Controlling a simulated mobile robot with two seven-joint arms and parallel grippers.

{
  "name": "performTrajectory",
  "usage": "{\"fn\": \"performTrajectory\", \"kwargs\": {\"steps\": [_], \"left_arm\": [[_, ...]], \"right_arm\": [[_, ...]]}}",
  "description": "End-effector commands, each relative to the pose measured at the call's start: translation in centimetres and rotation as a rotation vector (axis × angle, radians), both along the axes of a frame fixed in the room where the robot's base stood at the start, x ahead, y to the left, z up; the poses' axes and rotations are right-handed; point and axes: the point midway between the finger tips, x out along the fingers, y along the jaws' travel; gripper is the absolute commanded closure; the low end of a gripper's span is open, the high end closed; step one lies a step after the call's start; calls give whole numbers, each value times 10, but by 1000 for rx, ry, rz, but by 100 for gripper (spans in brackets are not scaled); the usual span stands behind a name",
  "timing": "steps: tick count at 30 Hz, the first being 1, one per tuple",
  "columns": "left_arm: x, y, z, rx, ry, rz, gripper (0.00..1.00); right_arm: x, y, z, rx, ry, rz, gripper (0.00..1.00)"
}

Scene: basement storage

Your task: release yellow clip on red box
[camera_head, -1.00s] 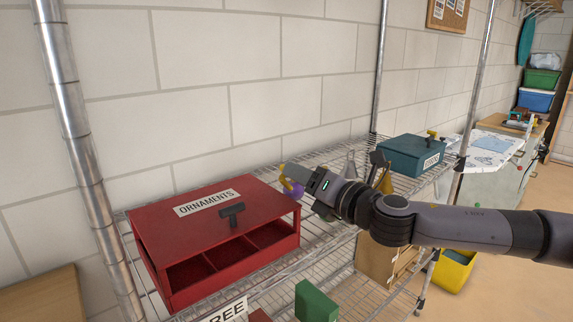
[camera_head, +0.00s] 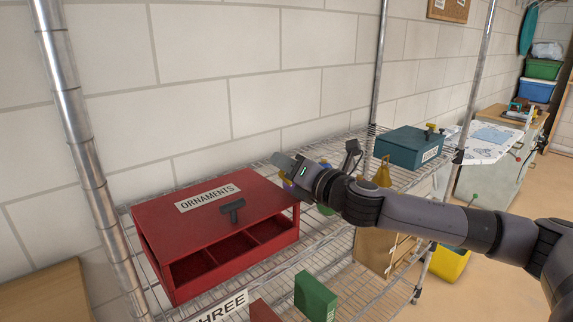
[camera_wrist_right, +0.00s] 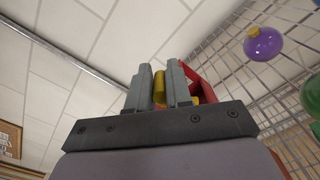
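The red box (camera_head: 215,232), labelled ORNAMENTS, stands on the wire shelf with its compartments open at the front and a dark T-shaped handle on top. My right gripper (camera_head: 277,163) is at the box's right rear corner. In the right wrist view, the yellow clip (camera_wrist_right: 159,87) lies between the two grey fingers of my right gripper (camera_wrist_right: 161,80). The fingers are apart with the clip nearly filling the gap; I cannot tell whether they press on it. A red part of the box (camera_wrist_right: 199,82) shows behind the right finger. My left gripper is out of view.
A purple ornament (camera_wrist_right: 263,43) and a green one (camera_wrist_right: 311,95) are close by on the wire shelf. A teal box (camera_head: 408,148) stands farther right. Green (camera_head: 315,297) and red items sit on the lower shelf. A metal post (camera_head: 85,150) rises at the left.

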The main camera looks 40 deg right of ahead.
Motion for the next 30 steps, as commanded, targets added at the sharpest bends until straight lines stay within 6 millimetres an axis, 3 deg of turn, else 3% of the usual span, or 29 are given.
{"fn": "performTrajectory", "kwargs": {"steps": [5,13,22,23,24,30], "left_arm": [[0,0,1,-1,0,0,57],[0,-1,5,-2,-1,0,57],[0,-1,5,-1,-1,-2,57],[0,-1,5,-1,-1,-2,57],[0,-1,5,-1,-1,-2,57],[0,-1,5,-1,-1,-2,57]], "right_arm": [[0,-1,-1,7,3,-3,100],[1,-10,-1,160,17,-6,100],[1,-11,-1,170,16,-8,100],[1,-11,-1,170,16,-8,72],[1,-11,-1,170,17,-7,59],[1,-10,-1,171,16,-4,58]]}}
